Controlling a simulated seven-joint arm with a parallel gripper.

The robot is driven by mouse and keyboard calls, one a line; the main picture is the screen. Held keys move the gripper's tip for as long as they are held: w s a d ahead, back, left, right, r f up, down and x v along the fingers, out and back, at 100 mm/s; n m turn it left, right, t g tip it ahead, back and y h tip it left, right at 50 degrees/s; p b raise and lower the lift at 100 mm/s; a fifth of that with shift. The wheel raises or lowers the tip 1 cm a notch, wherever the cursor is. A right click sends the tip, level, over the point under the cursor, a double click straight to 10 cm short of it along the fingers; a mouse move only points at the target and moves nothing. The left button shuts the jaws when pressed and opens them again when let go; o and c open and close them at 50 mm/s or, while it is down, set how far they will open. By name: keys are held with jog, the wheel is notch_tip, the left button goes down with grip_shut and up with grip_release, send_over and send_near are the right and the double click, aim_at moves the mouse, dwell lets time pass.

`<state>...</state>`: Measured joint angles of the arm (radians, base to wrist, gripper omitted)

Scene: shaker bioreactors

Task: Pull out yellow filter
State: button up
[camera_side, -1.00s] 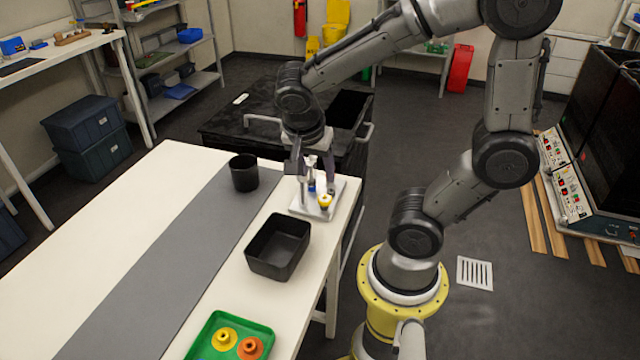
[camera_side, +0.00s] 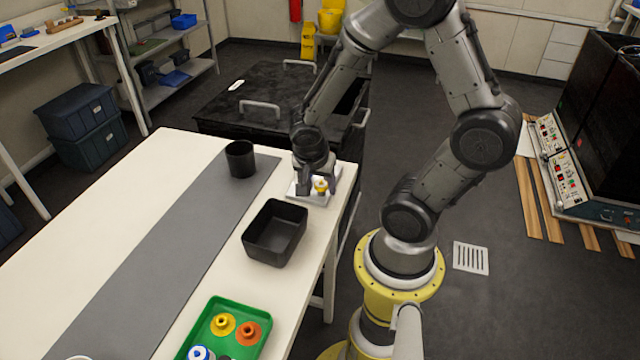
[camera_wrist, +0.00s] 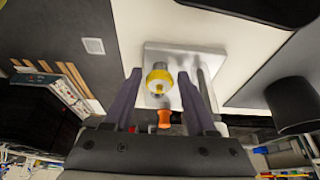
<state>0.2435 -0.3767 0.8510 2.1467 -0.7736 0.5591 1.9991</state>
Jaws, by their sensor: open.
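The yellow filter (camera_side: 321,186) is on a pale metal stand plate (camera_side: 316,201) near the table's far right corner. In the wrist view the yellow filter (camera_wrist: 158,82) has a pale centre and lies between my two finger ends. My gripper (camera_wrist: 160,77) is open, with one finger on each side of the filter. Whether either finger touches it, I cannot tell. An orange piece (camera_wrist: 165,118) shows further back between the fingers. In the side view my gripper (camera_side: 316,188) is low at the stand and hides most of it.
A black open bin (camera_side: 265,247) stands in front of the stand, and a black cup (camera_side: 240,160) behind left. A green tray (camera_side: 242,311) holds yellow and orange round parts, plus a blue and white one. The white table is clear at left.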

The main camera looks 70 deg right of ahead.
aim_at(320, 186)
grip_shut()
jog(key=shift+r, duration=0.2)
dwell(0.3)
jog(key=shift+r, duration=0.35)
jog(key=shift+r, duration=0.8)
jog(key=shift+r, duration=1.4)
